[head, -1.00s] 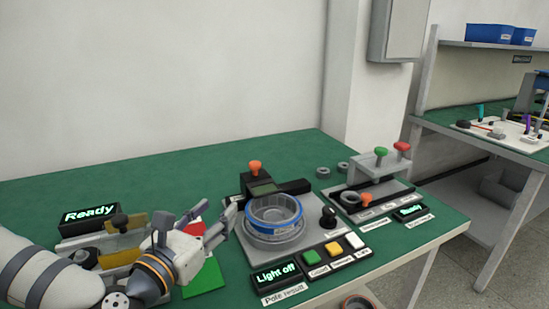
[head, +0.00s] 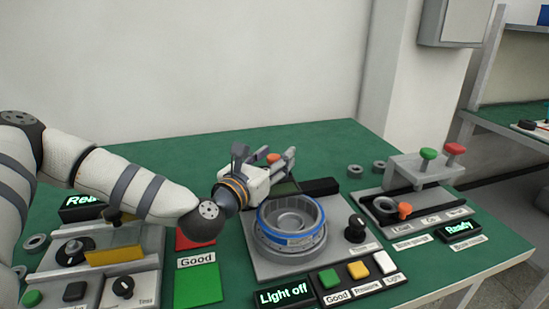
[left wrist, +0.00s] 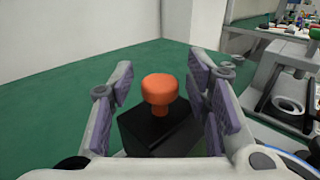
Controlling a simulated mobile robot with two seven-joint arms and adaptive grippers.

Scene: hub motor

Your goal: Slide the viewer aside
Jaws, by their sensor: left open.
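The viewer is a black block with an orange knob (head: 274,158) on a dark rail (head: 320,187) behind the round metal hub (head: 291,226) with its blue rim. My left gripper (head: 266,160) reaches in from the left over the viewer and hides much of it. In the left wrist view the orange knob (left wrist: 160,90) stands on its black block (left wrist: 158,130) between the spread purple-padded fingers. The fingers show a gap on both sides of the knob. My right gripper is not in view.
A panel with green, yellow and white buttons (head: 358,270) sits in front of the hub, beside a "Light off" display (head: 285,293). Right of it stands a grey press fixture (head: 418,170). A red and green "Good" mat (head: 197,285) lies left.

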